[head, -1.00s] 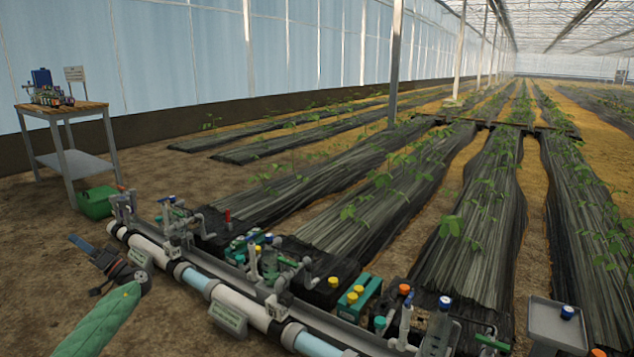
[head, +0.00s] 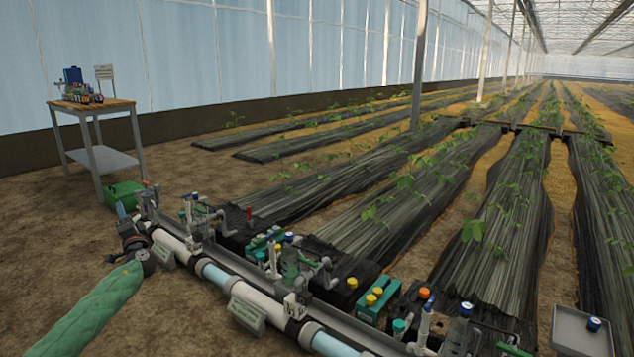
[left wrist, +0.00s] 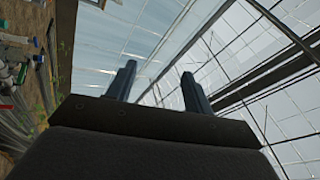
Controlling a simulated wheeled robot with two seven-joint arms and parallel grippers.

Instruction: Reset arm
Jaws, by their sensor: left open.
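My left arm, in a green sleeve, comes in from the lower left of the head view. My left gripper (head: 121,211) is beside the left end of the pipe skid and points up. In the left wrist view the two dark fingers of the left gripper (left wrist: 158,88) stand apart with nothing between them, against the greenhouse roof and wall. My right gripper is not in either view.
The white pipe manifold (head: 262,304) with valves runs across the front. A green box (head: 124,194) sits close behind my left gripper. A wooden-topped table (head: 92,106) stands at the far left. A grey tray (head: 581,332) is at lower right. Covered plant rows fill the back.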

